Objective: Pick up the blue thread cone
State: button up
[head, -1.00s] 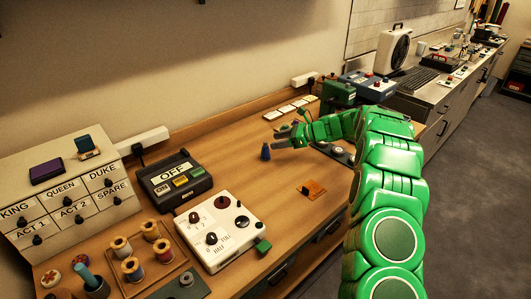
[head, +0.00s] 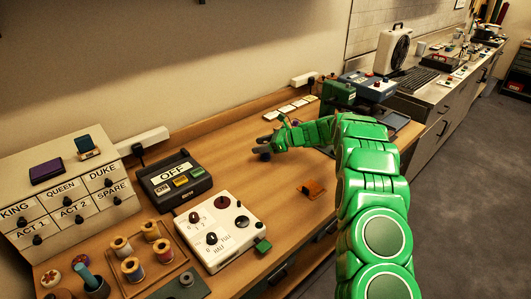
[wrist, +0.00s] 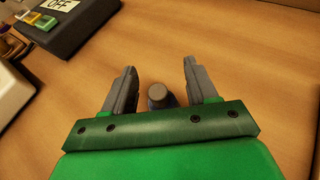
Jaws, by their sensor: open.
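The blue thread cone (wrist: 157,95) stands upright on the wooden table and shows in the wrist view as a dull grey-blue top with a darker body below. My gripper (wrist: 160,68) is open, with one grey finger on each side of the cone. Gaps show between the cone and both fingers. The cone's lower part is hidden behind my green gripper body. In the head view my gripper (head: 263,146) is low over the table, and only a dark bit of the cone (head: 265,156) shows at the fingers.
A black box with an OFF sign (head: 170,178) and a white control box (head: 217,227) stand to the left. An orange-brown block (head: 312,188) lies at the front right. Thread spools (head: 133,268) stand at the front left. The table around the cone is clear.

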jog(key=c, duration=1)
jog(key=shift+c, duration=0.2)
